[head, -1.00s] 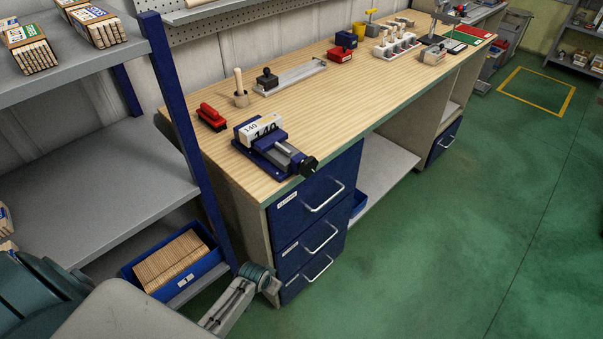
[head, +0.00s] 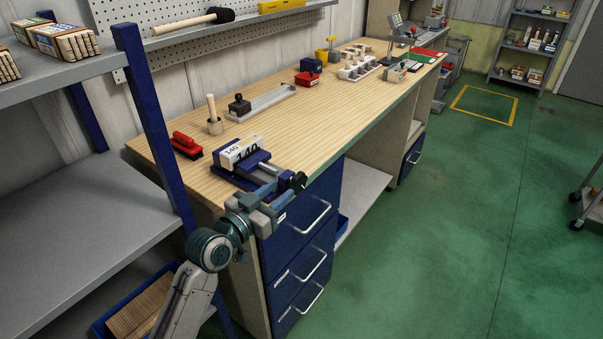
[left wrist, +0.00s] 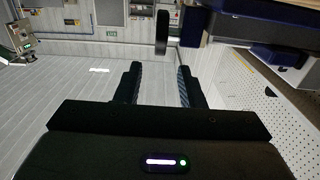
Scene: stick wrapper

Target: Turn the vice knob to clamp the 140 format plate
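The blue vice (head: 228,178) sits at the near left corner of the workbench. The white plate marked 140 (head: 238,150) stands in the vice between its jaws. The black vice knob (head: 298,181) is at the vice's right end, over the bench's front edge. My left gripper (head: 280,190) is close beside the knob in the head view. In the left wrist view my left gripper (left wrist: 159,85) is open and empty. The dark knob (left wrist: 162,32) lies ahead of the gap between its fingers, apart from them. My right gripper is not in view.
The workbench (head: 270,125) holds a red brush (head: 186,145), a wooden-handled tool (head: 213,117) and a metal rail (head: 265,102) behind the vice. A grey shelf with a blue post (head: 150,110) stands at the left. Drawers (head: 300,235) are below the vice.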

